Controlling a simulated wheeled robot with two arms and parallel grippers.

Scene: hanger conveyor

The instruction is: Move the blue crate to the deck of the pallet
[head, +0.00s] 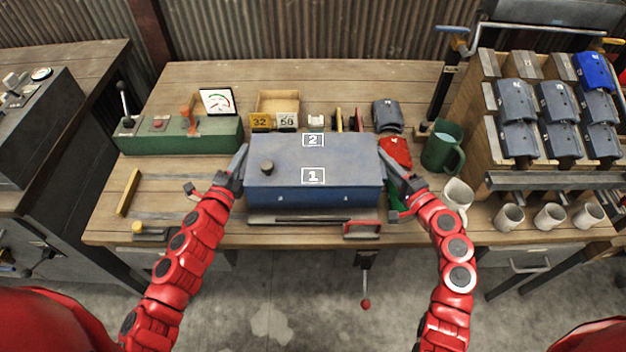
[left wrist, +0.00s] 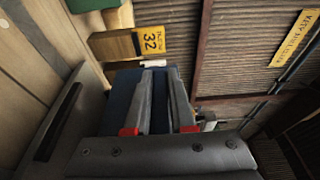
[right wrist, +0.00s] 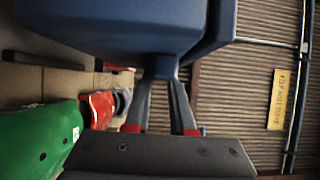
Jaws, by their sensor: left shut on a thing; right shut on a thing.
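The blue crate (head: 322,188) is a closed box with a dark round knob on top and white labels 1 and 2. It seems level and raised above the workbench (head: 140,80). My left gripper (head: 241,163) is shut on its left side, and my right gripper (head: 384,158) on its right side. In the right wrist view, the fingers (right wrist: 163,78) close on a small blue grip below the crate's wall (right wrist: 130,35). In the left wrist view, the fingers (left wrist: 158,75) stand against the dark blue crate (left wrist: 122,92); the exact contact is hidden. No pallet shows in these views.
A green mug (head: 442,147), white cups (head: 549,216) and a rack of grey and blue parts (head: 475,120) stand right. A red-handled lever (head: 365,290) hangs at the front edge.

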